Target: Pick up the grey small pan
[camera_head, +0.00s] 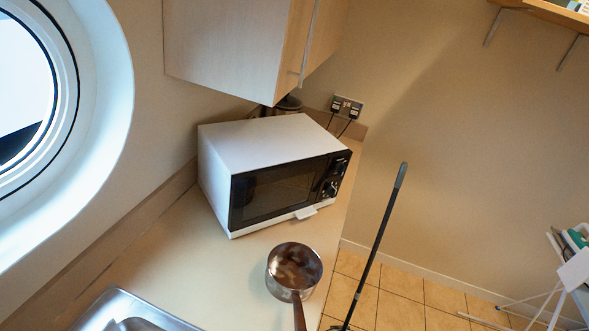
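A small round pan (294,268) sits on the counter, near its right edge and in front of the microwave. Its rim looks metallic and its inside shows brownish reflections. Its brown handle (299,312) points toward the bottom of the picture and runs out of frame. My gripper is not in the picture, so its distance from the pan and whether it is open cannot be seen.
A white microwave (268,152) stands behind the pan, below a wall cupboard (232,50). A metal sink (125,308) is at lower left. A dark long-handled pole (378,245) stands right of the counter. The counter (205,268) between sink and pan is clear.

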